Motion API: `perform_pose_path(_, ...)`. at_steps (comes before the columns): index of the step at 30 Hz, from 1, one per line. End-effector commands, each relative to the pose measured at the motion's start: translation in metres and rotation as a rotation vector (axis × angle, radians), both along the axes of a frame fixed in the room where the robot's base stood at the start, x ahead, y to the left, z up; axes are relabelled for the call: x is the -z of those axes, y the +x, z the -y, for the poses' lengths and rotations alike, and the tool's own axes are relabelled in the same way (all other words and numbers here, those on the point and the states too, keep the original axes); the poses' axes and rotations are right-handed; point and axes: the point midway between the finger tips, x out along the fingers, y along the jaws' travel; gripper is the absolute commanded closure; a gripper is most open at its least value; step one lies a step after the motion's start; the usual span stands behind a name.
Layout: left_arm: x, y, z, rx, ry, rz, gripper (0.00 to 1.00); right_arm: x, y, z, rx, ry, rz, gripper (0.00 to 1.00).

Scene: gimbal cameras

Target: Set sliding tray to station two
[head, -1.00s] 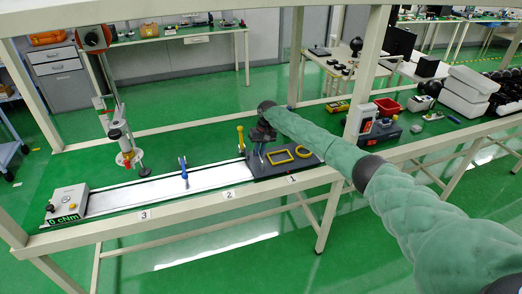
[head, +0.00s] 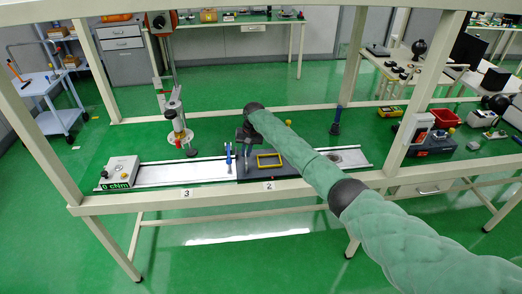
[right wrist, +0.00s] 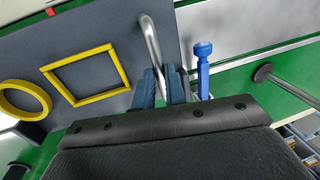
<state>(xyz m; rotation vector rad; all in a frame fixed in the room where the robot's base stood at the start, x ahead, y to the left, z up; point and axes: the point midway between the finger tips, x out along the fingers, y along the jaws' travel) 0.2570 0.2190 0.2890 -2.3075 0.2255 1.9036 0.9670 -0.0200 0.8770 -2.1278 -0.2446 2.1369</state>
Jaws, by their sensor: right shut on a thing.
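The sliding tray (head: 250,175) is a dark plate on the pale rail (head: 165,174), beside the label 2 (head: 268,186). It carries a yellow square frame (head: 269,154); in the right wrist view this frame (right wrist: 117,66) and a yellow ring (right wrist: 42,97) both show. My right gripper (head: 244,143) is over the tray's left part. In the right wrist view its fingers (right wrist: 162,86) are shut on the bent metal handle (right wrist: 151,40). A blue peg (head: 228,156) stands just left of the tray's left edge. My arm hides the tray's right part. My left gripper is out of view.
A torque box (head: 120,171) reading 0 cNm sits at the rail's left end, near label 3 (head: 186,193). A dark peg (head: 336,125) stands behind the rail's right part. White frame posts flank the bench.

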Motion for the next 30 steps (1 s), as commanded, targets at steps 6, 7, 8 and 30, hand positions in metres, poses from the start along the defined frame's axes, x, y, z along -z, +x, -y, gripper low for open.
perform_pose_path(6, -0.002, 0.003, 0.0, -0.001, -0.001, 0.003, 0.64, -0.001, 0.0, -0.018, 0.0, 0.002, 0.001, 1.0)
perform_pose_path(7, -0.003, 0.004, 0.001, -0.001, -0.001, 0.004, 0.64, -0.001, 0.0, -0.018, 0.0, 0.001, 0.001, 1.0)
perform_pose_path(8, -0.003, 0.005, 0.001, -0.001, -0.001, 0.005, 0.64, -0.001, 0.0, -0.019, 0.0, 0.001, 0.001, 1.0)
perform_pose_path(30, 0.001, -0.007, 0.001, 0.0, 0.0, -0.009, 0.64, -0.001, 0.0, -0.018, 0.001, 0.0, 0.001, 0.66)
